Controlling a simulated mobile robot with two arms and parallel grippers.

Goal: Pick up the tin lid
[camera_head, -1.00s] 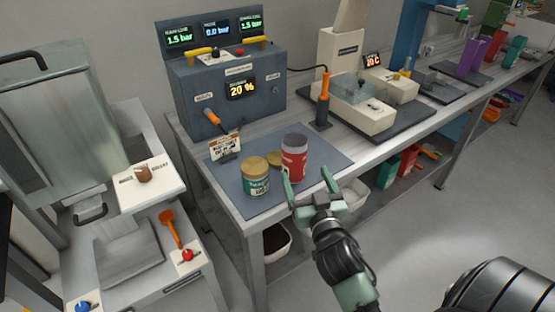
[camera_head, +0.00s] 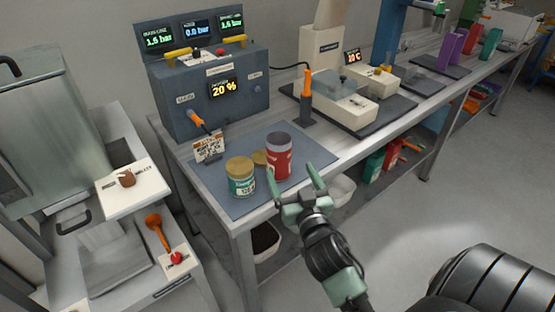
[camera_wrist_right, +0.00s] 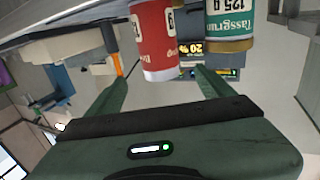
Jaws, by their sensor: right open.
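A gold tin lid (camera_head: 260,157) lies on the blue-grey mat (camera_head: 230,207), partly hidden between two tins. The green tin (camera_head: 241,184) with a gold top stands to its left. The red tin (camera_head: 278,160) with a dark grey top stands to its right. My right gripper (camera_head: 291,178) is open and empty at the front edge of the bench, close to the red tin. In the right wrist view, which is upside down, the red tin (camera_wrist_right: 157,40) and green tin (camera_wrist_right: 229,22) show beyond the open fingers (camera_wrist_right: 158,85). I cannot make out the loose lid there. My left gripper is not in view.
A grey control box (camera_head: 215,95) stands behind the mat, with a small sign (camera_head: 208,147) in front of it. An orange-handled tool (camera_head: 307,92) stands upright to the right, beside a cream machine (camera_head: 343,101). Bins (camera_head: 342,189) sit under the bench.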

